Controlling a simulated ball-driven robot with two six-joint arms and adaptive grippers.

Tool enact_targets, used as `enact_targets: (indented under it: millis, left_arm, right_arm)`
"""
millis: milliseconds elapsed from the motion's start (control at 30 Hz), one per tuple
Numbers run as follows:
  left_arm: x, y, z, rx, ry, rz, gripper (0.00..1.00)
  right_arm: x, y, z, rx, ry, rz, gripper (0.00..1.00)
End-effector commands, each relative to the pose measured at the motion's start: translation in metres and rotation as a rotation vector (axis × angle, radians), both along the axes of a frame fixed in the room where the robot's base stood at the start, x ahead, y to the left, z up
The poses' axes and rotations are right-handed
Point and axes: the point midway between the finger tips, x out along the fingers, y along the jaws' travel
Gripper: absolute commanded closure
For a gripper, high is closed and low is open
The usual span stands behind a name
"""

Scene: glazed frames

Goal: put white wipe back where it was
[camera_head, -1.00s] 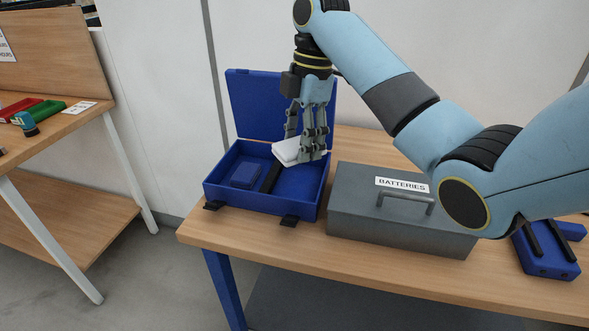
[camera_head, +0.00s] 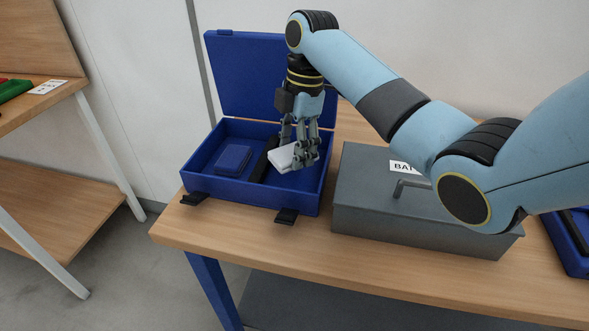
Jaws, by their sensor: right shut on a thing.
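The white wipe (camera_head: 282,158) is a small white folded pad. My right gripper (camera_head: 299,158) is shut on it, pointing down, inside or just over the right part of an open blue case (camera_head: 258,199). I cannot tell whether the wipe touches the case floor. The case lid stands up at the back. A small blue block (camera_head: 233,160) lies in the left part of the case, and a black strip (camera_head: 264,160) lies between it and the wipe. The fingers hide part of the wipe. My left gripper is not in view.
A grey metal box (camera_head: 415,222) with a handle and a partly hidden label stands right of the case. Another blue case (camera_head: 567,246) is at the right edge. A second table (camera_head: 42,105) is at left. The wooden table's front strip (camera_head: 330,255) is clear.

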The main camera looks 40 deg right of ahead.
Motion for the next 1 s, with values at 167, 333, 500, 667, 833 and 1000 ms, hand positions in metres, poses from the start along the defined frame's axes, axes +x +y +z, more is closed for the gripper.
enact_targets:
  millis: [167,333,500,667,833,1000]
  left_arm:
    - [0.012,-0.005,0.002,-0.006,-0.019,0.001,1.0]
    - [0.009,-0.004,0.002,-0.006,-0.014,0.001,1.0]
    - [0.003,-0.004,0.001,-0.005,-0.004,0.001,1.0]
    - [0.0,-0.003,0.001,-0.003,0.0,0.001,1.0]
    - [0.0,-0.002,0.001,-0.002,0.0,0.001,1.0]
    - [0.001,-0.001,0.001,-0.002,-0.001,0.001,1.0]
  right_arm:
    - [-0.001,0.0,-0.017,0.001,0.003,-0.001,0.7]
    - [-0.001,0.0,-0.043,0.001,0.003,-0.001,0.7]
    - [0.0,0.0,-0.05,0.0,0.0,0.0,0.7]
    - [0.0,0.0,-0.05,0.0,0.0,0.0,0.7]
    - [0.0,0.0,-0.052,0.0,0.001,0.0,0.38]
    - [0.0,0.0,-0.052,0.0,0.001,0.0,0.21]
